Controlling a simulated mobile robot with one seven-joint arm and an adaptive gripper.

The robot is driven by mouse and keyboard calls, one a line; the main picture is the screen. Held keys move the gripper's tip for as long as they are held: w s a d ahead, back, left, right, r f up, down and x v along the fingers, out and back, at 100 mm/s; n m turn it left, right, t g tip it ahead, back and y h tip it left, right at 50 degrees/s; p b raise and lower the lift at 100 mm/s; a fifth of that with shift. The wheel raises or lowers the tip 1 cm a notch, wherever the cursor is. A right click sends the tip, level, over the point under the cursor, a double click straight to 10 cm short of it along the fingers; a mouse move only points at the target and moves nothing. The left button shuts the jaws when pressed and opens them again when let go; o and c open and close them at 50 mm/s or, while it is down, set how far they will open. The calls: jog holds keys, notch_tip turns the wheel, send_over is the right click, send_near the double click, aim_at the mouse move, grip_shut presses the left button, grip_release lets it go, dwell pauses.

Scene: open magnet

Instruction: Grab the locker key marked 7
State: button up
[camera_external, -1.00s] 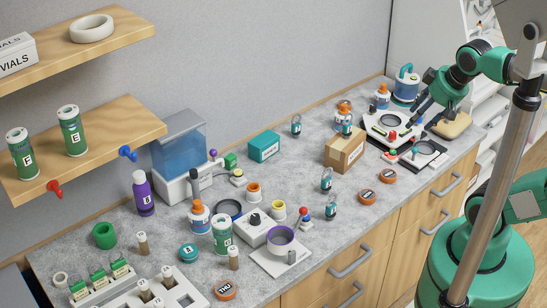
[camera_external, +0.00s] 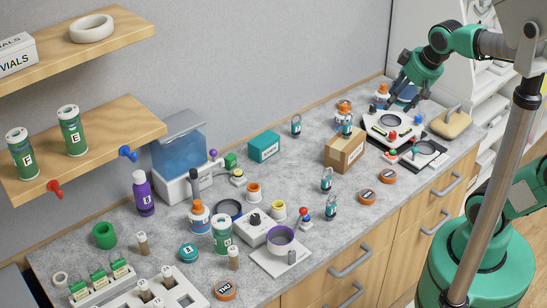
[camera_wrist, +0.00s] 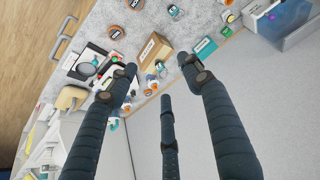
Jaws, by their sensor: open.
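Several small teal-and-dark tagged items that look like locker keys stand on the grey counter: one near the back wall (camera_external: 296,126), one by the cardboard box (camera_external: 347,128), and two in front of it, an upper one (camera_external: 326,180) and a lower one (camera_external: 331,207). Their marks are too small to read, so I cannot tell which is 7. A teal tagged item also shows at the top of the wrist view (camera_wrist: 175,11). My gripper (camera_external: 405,103) is open and empty above the counter's far right end. Its three dark fingers spread in the wrist view (camera_wrist: 160,78).
A cardboard box (camera_external: 344,152), teal box (camera_external: 264,146) and orange discs (camera_external: 387,176) stand mid-counter. White-orange bottles (camera_external: 381,96) and a white tray-like device (camera_external: 395,128) crowd the right end below my gripper. Wooden shelves (camera_external: 100,150) overhang the left.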

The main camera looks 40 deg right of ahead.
jog(key=w+d+f, duration=0.1)
jog(key=w+f, duration=0.1)
jog(key=w, duration=1.2)
jog(key=p, duration=0.1)
send_over(297, 124)
jog(key=s, duration=0.5)
notch_tip(297, 124, down, 23)
jog(key=shift+w+a+m+g, duration=0.15)
jog(key=shift+m+g, duration=0.15)
jog(key=shift+g, duration=0.1)
jog(key=shift+f, duration=0.1)
jog(key=shift+x, duration=4.15)
jog(key=shift+f+b, duration=0.1)
jog(key=shift+b, duration=0.2)
jog(key=shift+d+b+x, duration=0.2)
jog(key=shift+b+x, duration=0.15)
jog(key=shift+x, duration=2.2)
